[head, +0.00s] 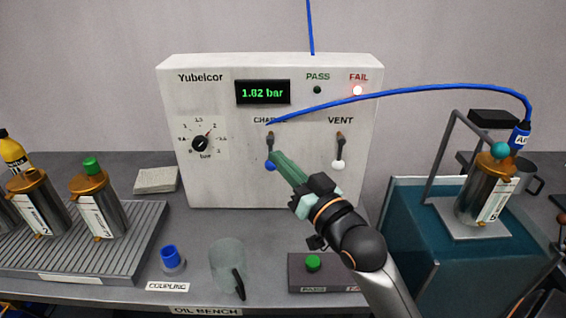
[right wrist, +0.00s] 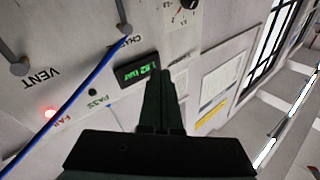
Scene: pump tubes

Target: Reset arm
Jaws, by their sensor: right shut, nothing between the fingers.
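My right gripper (head: 278,157) is shut and empty, its green fingertips in front of the white tester panel (head: 215,185), close beside the blue-tipped CHARGE lever (head: 270,165). I cannot tell whether they touch. Both the CHARGE lever and the white-tipped VENT lever (head: 339,152) hang down. The right wrist view shows the shut fingers (right wrist: 160,76) in front of the panel near its green display (right wrist: 138,72). The red FAIL light (head: 357,90) is lit; the PASS light (head: 317,90) is dark. My left gripper is not in view.
A blue hose (head: 430,87) arches to a metal canister (head: 482,195) on the teal stand (head: 400,240) at right. Canisters stand on a ribbed rack (head: 130,245) at left. A blue coupling (head: 169,257), a clear jug (head: 226,262) and a green-button box (head: 325,285) stand in front.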

